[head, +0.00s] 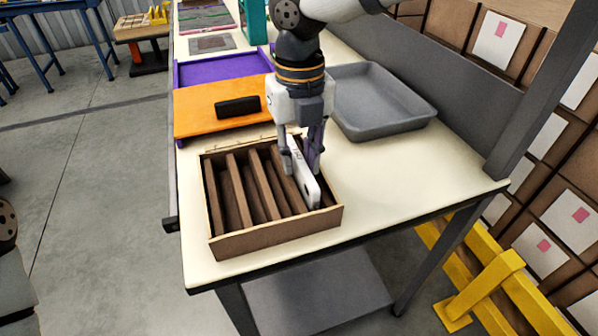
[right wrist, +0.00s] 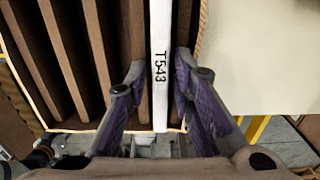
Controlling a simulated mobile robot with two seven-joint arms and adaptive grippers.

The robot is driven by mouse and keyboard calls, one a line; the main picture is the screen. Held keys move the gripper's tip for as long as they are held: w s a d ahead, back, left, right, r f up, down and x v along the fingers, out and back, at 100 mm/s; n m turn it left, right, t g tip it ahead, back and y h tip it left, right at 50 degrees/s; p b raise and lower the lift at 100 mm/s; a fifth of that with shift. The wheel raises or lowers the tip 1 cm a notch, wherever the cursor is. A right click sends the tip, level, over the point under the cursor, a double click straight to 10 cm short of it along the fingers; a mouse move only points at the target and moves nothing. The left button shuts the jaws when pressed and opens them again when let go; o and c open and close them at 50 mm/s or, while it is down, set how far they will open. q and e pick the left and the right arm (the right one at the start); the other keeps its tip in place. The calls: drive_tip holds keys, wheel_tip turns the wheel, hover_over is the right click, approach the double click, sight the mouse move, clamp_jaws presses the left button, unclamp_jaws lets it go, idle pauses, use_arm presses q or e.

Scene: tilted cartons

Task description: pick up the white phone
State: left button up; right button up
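The white phone (head: 304,178) stands on edge in the rightmost slot of a brown slotted carton (head: 277,238). In the right wrist view the phone (right wrist: 161,60) shows as a narrow white strip marked T543. My right gripper (head: 303,165) points down into the carton with one finger on each side of the phone. In the right wrist view a small gap shows between the phone and each finger of the gripper (right wrist: 160,85), so it looks open around the phone. The fingertips are partly hidden in the head view. My left gripper is out of view.
A dark object (head: 238,106) lies on an orange board (head: 193,113) behind the carton. A purple tray (head: 190,72) lies beyond it. A grey tray (head: 378,125) stands right of my arm. The tabletop (head: 400,185) right of the carton is clear.

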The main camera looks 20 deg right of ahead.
clamp_jaws()
drive_tip(key=shift+r, duration=0.1)
